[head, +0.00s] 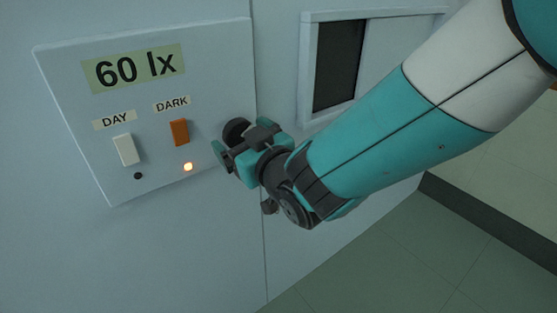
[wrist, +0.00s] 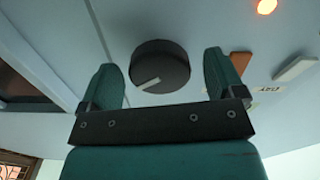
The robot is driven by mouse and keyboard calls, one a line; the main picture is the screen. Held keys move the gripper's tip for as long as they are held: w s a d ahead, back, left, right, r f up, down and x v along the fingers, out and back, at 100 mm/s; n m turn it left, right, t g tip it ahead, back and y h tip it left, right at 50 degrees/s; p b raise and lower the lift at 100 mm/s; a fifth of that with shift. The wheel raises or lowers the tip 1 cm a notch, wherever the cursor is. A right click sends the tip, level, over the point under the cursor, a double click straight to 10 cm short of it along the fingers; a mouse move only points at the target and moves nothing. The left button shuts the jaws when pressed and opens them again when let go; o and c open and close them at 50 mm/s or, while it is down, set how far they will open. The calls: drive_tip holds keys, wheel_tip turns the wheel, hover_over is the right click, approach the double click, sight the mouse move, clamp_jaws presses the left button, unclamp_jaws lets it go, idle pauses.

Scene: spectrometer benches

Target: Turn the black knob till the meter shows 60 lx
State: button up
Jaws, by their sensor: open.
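The meter (head: 133,68) on the wall panel reads 60 lx in the head view. The black knob (head: 236,131) is at the right side of the panel, partly hidden behind my gripper (head: 222,150). In the wrist view the knob (wrist: 160,66) has a pale pointer line towards its lower left. My gripper (wrist: 166,82) is open, with one finger on each side of the knob. Gaps show between the fingers and the knob, so they do not grip it.
A white DAY switch (head: 126,149) and an orange DARK switch (head: 180,132) sit left of the knob. A lit orange lamp (head: 187,167) is under the DARK switch and a dark lamp (head: 138,176) under DAY. A framed window (head: 338,65) is to the right.

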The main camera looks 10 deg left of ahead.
drive_tip(key=b+v, duration=0.7)
drive_tip(key=v, duration=0.8)
drive_tip(key=shift+s+d+b, duration=0.25)
drive_tip(key=shift+d+b, duration=0.05)
drive_tip(key=shift+d, duration=0.05)
